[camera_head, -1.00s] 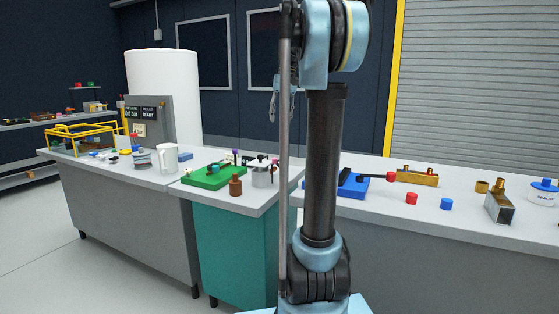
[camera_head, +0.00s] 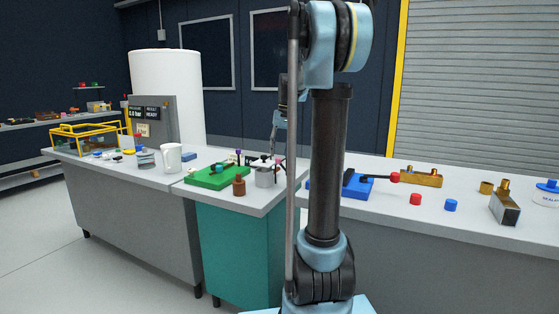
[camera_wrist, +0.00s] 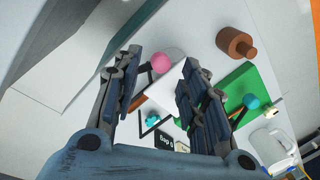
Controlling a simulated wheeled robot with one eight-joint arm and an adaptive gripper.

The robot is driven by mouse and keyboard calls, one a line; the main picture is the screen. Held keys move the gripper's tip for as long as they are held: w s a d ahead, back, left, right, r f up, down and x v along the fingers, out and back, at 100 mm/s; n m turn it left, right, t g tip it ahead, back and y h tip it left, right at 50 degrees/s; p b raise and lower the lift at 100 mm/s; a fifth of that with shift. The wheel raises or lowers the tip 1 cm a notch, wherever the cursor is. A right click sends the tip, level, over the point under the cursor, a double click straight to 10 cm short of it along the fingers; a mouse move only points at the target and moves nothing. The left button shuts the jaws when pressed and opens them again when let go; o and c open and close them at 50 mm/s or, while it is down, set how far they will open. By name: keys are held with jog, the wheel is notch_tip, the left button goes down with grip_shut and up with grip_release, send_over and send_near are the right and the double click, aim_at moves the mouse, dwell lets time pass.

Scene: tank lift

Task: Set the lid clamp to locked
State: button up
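The grey metal pot (camera_head: 265,177) with a fitting on its lid stands on the teal cabinet's white top in the head view. In the wrist view a pink ball (camera_wrist: 161,63) on a dark lever shows between my fingers, over a pale grey shape that may be the pot's lid. I cannot tell whether this lever is the lid clamp, or its setting. My gripper (camera_wrist: 158,85) is open and empty, fingers either side of the ball, with no clear contact. In the head view my gripper (camera_head: 275,140) points down above the pot, partly hidden by my arm.
A green board (camera_head: 212,178) with a teal ball and a brown jar (camera_head: 239,187) stand close to the pot. A white mug (camera_head: 171,158) is farther left. A blue block with a red-knobbed lever (camera_head: 358,187) lies on the right bench.

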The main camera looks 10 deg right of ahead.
aim_at(282, 166)
jog(key=shift+a+f, duration=0.15)
jog(key=shift+f, duration=0.75)
jog(key=shift+a+f, duration=0.15)
jog(key=shift+f, duration=0.7)
jog(key=shift+c, duration=0.3)
